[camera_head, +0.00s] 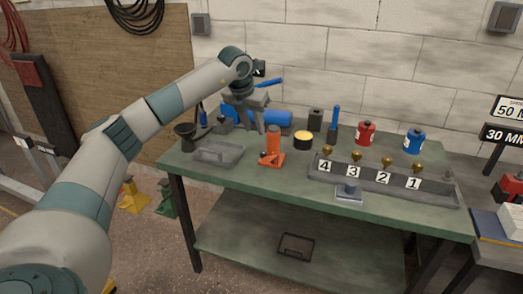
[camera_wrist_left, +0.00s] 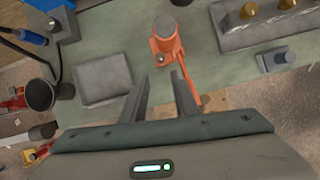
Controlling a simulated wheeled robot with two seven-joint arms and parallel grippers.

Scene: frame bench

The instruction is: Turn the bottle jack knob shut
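The bottle jack (camera_head: 273,141) is orange and stands upright on the green bench, left of the bench's middle. In the left wrist view the jack (camera_wrist_left: 164,46) is at the top centre, just beyond my fingertips. A small part at the front of its base may be the knob (camera_head: 265,157), but it is too small to tell how it is turned. My left gripper (camera_head: 251,122) is above the bench, left of the jack in the head view. In the left wrist view its two fingers (camera_wrist_left: 160,78) are apart with nothing between the tips. My right gripper is not in view.
A grey tray (camera_head: 216,152) and a dark funnel-like cup (camera_head: 185,132) are left of the jack. A yellow-topped tin (camera_head: 303,141) is to its right. A numbered rack (camera_head: 330,172) with brass knobs fills the right front. Bare bench lies in front of the jack.

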